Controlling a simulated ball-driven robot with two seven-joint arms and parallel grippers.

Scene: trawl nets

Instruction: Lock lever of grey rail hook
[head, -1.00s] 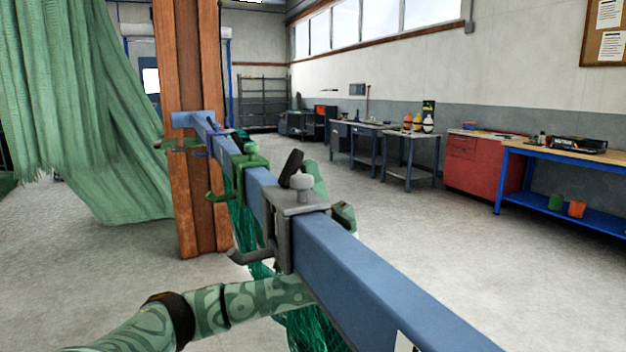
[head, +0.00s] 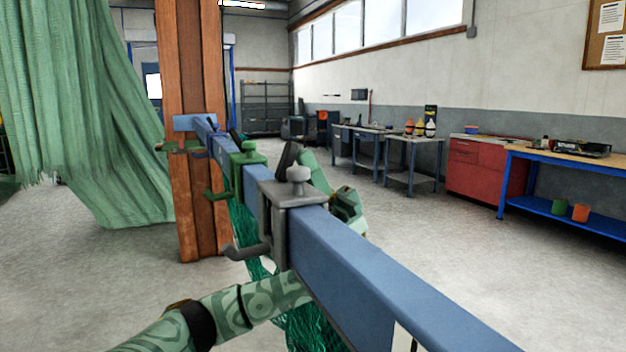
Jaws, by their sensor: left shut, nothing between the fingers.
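The grey rail hook (head: 284,222) is clamped over the blue rail (head: 375,255), with a pale knob (head: 298,181) on top and a curved hook arm hanging on the left. A dark tilted piece (head: 287,156) stands just behind the knob. I cannot tell for certain whether it is the lever or part of my gripper. My left arm passes under the rail and comes up on its far side. My left gripper (head: 310,162) is there, shut and empty, close behind the knob and partly hidden by the hook. My right gripper is not in view.
A green rail hook (head: 245,163) and a blue hook (head: 221,146) sit farther along the rail. Green netting (head: 257,240) hangs below it. A wooden post (head: 190,100) stands at the far end. Floor to the right is clear up to the workbenches (head: 565,160).

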